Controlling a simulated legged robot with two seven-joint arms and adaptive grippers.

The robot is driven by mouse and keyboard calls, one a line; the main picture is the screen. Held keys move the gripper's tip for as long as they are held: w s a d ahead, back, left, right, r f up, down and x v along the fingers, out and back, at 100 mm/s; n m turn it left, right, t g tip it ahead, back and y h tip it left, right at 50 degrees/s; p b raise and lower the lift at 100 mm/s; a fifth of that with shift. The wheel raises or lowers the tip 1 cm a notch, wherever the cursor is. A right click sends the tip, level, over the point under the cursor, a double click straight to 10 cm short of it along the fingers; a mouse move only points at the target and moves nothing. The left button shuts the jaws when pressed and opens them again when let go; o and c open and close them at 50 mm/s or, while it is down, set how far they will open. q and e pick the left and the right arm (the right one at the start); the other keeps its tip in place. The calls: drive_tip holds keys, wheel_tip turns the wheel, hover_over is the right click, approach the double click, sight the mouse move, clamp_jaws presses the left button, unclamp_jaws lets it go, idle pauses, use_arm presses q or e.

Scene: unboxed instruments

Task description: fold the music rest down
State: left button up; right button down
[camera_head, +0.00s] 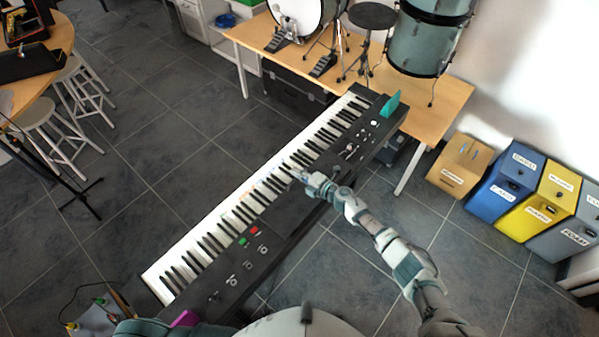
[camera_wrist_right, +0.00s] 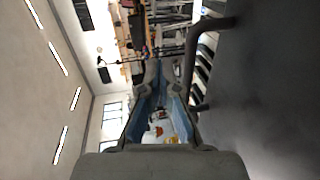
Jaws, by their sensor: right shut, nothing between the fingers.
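The long black keyboard (camera_head: 283,222) runs diagonally across the head view, white keys on its left side and a control panel on its right. I cannot pick out a clear music rest in the head view. In the right wrist view a dark curved bar (camera_wrist_right: 194,60) stands beside the keys and the dark panel; I cannot tell whether it is the rest. My right gripper (camera_head: 298,174) is over the middle of the keyboard, near the inner edge of the keys. Its fingers (camera_wrist_right: 162,72) are together and empty. My left gripper is not in view.
A teal piece (camera_head: 390,104) stands at the keyboard's far end, a magenta piece (camera_head: 185,318) at its near end. A wooden table (camera_head: 445,97) with drums lies beyond. Labelled bins (camera_head: 541,205) stand at right, white stools (camera_head: 40,112) at left. Open floor lies left of the keyboard.

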drive_tip(key=shift+f, duration=0.1)
drive_tip(key=shift+d, duration=0.3)
